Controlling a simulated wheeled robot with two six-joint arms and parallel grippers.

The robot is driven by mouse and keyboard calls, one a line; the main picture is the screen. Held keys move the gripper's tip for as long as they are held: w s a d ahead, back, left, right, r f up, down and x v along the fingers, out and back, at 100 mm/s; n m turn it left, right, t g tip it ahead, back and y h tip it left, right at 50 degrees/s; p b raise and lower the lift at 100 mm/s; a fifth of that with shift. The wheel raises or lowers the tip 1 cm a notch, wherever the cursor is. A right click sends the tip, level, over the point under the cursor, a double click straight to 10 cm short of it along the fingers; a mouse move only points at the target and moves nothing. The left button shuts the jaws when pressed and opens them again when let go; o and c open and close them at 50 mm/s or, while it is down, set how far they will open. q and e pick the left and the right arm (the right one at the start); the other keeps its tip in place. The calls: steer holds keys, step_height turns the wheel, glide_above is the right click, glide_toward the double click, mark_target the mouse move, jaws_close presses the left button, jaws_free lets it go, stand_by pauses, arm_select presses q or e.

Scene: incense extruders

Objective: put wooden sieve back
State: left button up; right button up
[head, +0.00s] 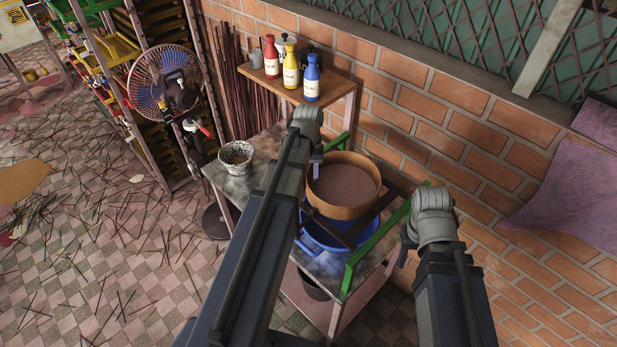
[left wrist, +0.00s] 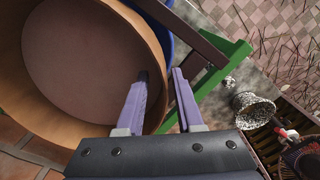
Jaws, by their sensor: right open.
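The wooden sieve (head: 343,207) is a round tan hoop with a brownish flat inside. In the head view it sits over a blue basin (head: 322,262) on the stand table, with dark wooden bars (head: 372,219) beside it. My left gripper (head: 316,168) is at the sieve's left rim. My right gripper (head: 404,252) is open and empty, right of the green rail. The sieve's underside is hidden, so I cannot tell whether it touches the bars.
Green rails (head: 376,244) edge the table. A speckled pot (head: 236,157) stands at its left. Several bottles (head: 290,67) stand on a wooden shelf behind. A brick wall (head: 470,130) closes off the right, and a fan (head: 168,80) stands left.

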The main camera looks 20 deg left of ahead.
arm_select(q)
steer(key=shift+f, duration=0.1)
step_height(320, 180, up, 8)
steer(key=p, duration=0.7)
steer(key=shift+s+a+p, duration=0.3)
steer(key=shift+a+p, duration=0.05)
steer(key=s+d+m, duration=0.4)
steer(key=s+d, duration=0.2)
steer(key=d, duration=0.5)
steer(key=s+d+m+y, duration=0.1)
steer(key=s+d+m, duration=0.2)
steer(key=s+d, duration=0.4)
steer(key=d, duration=0.5)
steer(key=shift+s+m, duration=0.15)
steer(key=shift+m, duration=0.25)
